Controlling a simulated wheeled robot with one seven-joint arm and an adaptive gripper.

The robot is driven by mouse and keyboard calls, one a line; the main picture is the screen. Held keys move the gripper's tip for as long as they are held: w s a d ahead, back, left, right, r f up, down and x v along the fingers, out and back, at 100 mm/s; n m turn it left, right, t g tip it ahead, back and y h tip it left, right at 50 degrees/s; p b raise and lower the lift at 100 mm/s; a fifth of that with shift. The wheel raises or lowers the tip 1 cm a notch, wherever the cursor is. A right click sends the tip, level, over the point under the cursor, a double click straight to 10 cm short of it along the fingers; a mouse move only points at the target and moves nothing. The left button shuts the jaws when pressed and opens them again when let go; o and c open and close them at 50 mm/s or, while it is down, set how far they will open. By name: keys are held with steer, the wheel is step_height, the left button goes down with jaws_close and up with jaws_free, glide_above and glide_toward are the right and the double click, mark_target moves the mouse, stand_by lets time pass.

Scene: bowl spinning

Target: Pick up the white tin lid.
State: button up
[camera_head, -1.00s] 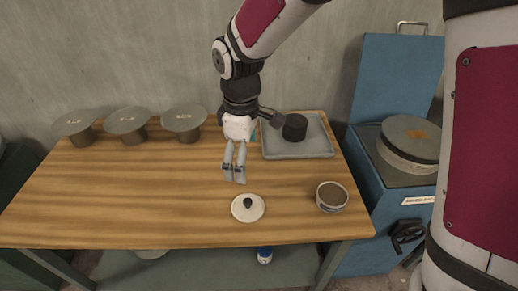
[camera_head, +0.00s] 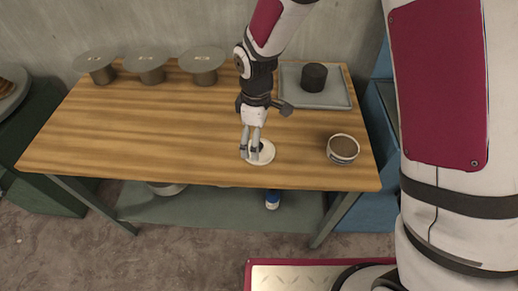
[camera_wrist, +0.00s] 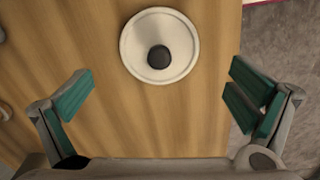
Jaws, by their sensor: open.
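The white tin lid (camera_head: 265,154) is a round disc with a dark knob, lying flat on the wooden table near its front edge. In the wrist view the lid (camera_wrist: 173,29) lies beyond my fingertips, at the top middle, with its knob facing up. My gripper (camera_head: 251,154) is over the lid's left side in the head view and partly hides it. In the wrist view my gripper (camera_wrist: 162,94) is open, its green finger pads wide apart with nothing between them. Whether the fingers touch the lid cannot be told.
A bowl with brown contents (camera_head: 343,149) stands to the right of the lid. A grey tray (camera_head: 333,98) with a dark cylinder (camera_head: 314,77) is at the back right. Several grey wheel-like discs (camera_head: 202,60) stand along the back left. The table's left middle is clear.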

step_height(320, 180, down, 4)
steer(key=shift+f, duration=0.1)
steer(key=shift+c, duration=0.6)
steer(key=c, duration=1.2)
